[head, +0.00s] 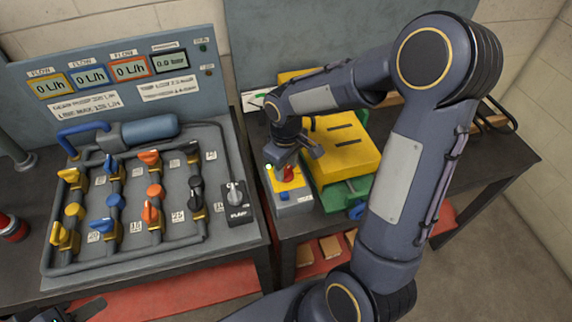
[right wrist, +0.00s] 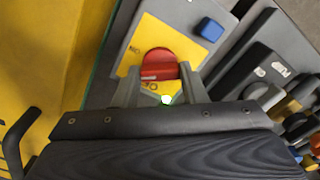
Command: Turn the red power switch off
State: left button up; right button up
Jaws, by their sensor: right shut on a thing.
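The red power switch (head: 288,174) is a round red knob on a yellow plate, on a grey box (head: 292,205) on the right bench. In the right wrist view the red knob (right wrist: 160,62) sits between the two fingertips of my right gripper (right wrist: 158,80), which is shut on it. My right gripper (head: 285,165) reaches it from above in the head view.
A blue button (head: 284,195) sits on the same box. A yellow and green machine (head: 345,150) stands close to its right. A black pump switch (head: 237,203) and a pipe panel with several coloured valves (head: 135,205) are to the left.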

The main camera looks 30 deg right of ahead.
aim_at(286, 169)
jog(key=n, duration=0.5)
jog(key=shift+n+p, duration=0.3)
jog(key=shift+p, duration=0.1)
jog(key=n+p, duration=0.1)
jog(key=n, duration=0.4)
dwell(0.4)
jog(key=o, duration=1)
notch_tip(286, 169, up, 8)
jog(key=shift+f, duration=0.1)
jog(key=s+a+r+m+t+y, duration=0.2)
jog(key=s+r+m, duration=0.1)
jog(key=s+m, duration=0.5)
jog(key=s+a+r+m+t+y, duration=0.1)
jog(key=s+a+r+m+t, duration=0.1)
jog(key=s+m, duration=0.6)
jog(key=shift+s+a+r+m+t+y, duration=0.25)
jog(key=shift+s+r+m+t+y, duration=0.2)
jog(key=shift+s+t, duration=0.3)
